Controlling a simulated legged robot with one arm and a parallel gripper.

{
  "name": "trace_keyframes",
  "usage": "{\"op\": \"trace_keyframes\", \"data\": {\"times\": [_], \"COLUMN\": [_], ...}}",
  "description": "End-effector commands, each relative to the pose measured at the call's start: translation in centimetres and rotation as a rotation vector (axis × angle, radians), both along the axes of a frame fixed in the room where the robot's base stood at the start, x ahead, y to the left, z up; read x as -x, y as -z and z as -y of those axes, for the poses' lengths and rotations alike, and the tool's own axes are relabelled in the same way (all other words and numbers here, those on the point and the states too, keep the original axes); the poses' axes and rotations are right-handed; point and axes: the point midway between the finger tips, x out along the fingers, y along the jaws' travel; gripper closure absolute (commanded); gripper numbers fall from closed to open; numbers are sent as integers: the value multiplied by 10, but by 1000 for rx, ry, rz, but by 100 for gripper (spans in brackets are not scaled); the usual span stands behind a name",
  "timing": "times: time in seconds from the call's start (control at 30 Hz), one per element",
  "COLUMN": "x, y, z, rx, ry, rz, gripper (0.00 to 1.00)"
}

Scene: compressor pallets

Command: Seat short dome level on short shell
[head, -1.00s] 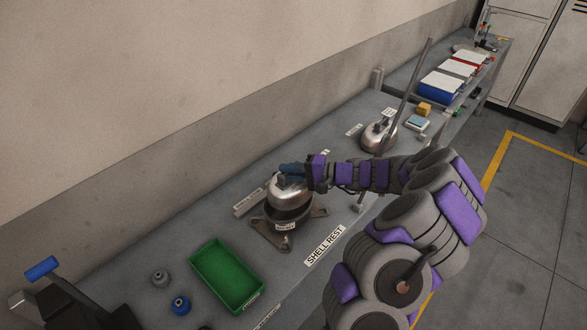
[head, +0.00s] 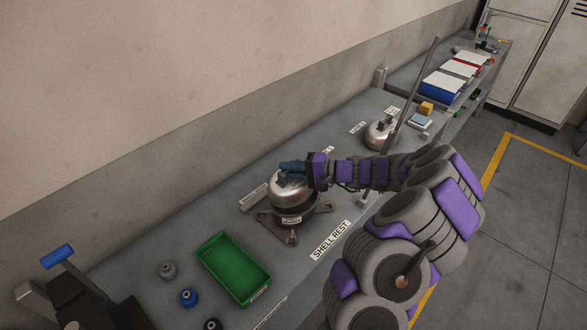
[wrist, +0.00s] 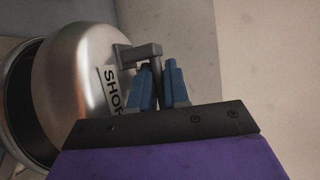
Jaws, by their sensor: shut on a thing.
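The short dome (head: 291,189) is a shiny metal cap with a handle on top. It sits over the short shell (head: 293,212), a metal body on a base with splayed feet, and no clear gap shows between them in the head view. In the wrist view the dome (wrist: 85,70) carries a partly hidden label, and the darker shell (wrist: 24,105) lies at its left.
Another metal dome (head: 379,134) stands farther along the bench beside an upright pole (head: 415,92). A SHELL REST label marks the bench's front.

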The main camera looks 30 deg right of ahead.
Motion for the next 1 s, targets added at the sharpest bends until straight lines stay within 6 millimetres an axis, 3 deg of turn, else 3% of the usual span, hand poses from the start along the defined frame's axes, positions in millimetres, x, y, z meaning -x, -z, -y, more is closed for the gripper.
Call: {"op": "trace_keyframes", "data": {"times": [0.27,0.67,1.0], "x": [0,0,0], "y": [3,9,18], "z": [10,0,7], "rx": [-8,-5,-15], "ry": [5,2,6], "rz": [-2,-17,-33], "gripper": [100,100,100]}}
